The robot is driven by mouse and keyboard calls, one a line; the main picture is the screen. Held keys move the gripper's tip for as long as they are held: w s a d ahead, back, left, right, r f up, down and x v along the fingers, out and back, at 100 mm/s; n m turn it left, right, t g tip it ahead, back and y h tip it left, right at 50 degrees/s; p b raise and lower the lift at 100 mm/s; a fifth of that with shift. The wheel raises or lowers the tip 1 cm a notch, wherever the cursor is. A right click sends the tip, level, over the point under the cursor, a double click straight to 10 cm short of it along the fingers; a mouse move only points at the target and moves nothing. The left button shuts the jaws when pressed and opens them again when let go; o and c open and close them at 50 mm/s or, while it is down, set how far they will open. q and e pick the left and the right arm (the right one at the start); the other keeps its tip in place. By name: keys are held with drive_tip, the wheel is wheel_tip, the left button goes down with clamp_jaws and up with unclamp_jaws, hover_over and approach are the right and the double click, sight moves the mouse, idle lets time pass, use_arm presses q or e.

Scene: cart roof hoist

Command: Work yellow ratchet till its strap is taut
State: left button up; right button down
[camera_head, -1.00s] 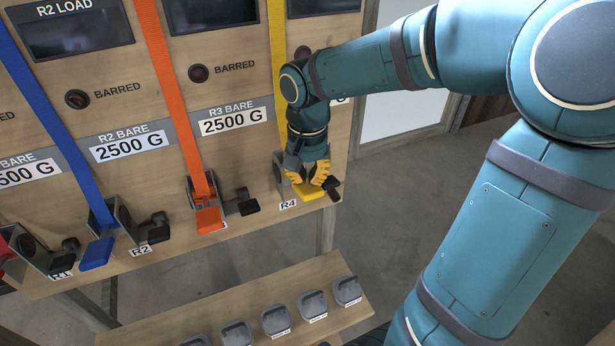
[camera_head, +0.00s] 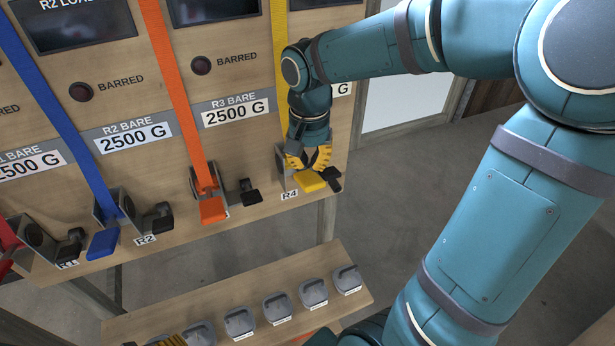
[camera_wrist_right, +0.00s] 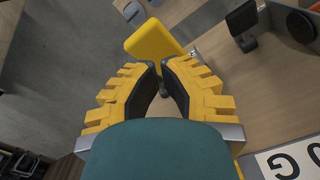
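The yellow strap (camera_head: 281,70) runs down the panel's right side, behind my right arm, toward the R4 ratchet. The yellow ratchet handle (camera_head: 311,181) sticks out at the panel's lower right, beside a dark lever (camera_head: 331,177). My right gripper (camera_head: 309,167) is just above the handle, its yellow fingers apart. In the right wrist view the handle (camera_wrist_right: 155,38) lies beyond the fingertips (camera_wrist_right: 160,68), with an empty gap between them. The strap's tautness cannot be judged. A yellow piece, apparently my left gripper (camera_head: 168,341), shows at the bottom edge.
The orange ratchet handle (camera_head: 213,210) and blue ratchet handle (camera_head: 103,243) stand to the left, each with a dark lever beside it. Several grey weights (camera_head: 277,308) sit on a lower wooden shelf (camera_head: 352,302). Open floor (camera_head: 395,185) lies right of the panel.

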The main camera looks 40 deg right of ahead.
wheel_tip(320, 180, up, 6)
drive_tip(key=p, duration=0.4)
drive_tip(key=shift+p, duration=0.4)
drive_tip(key=shift+s, duration=0.1)
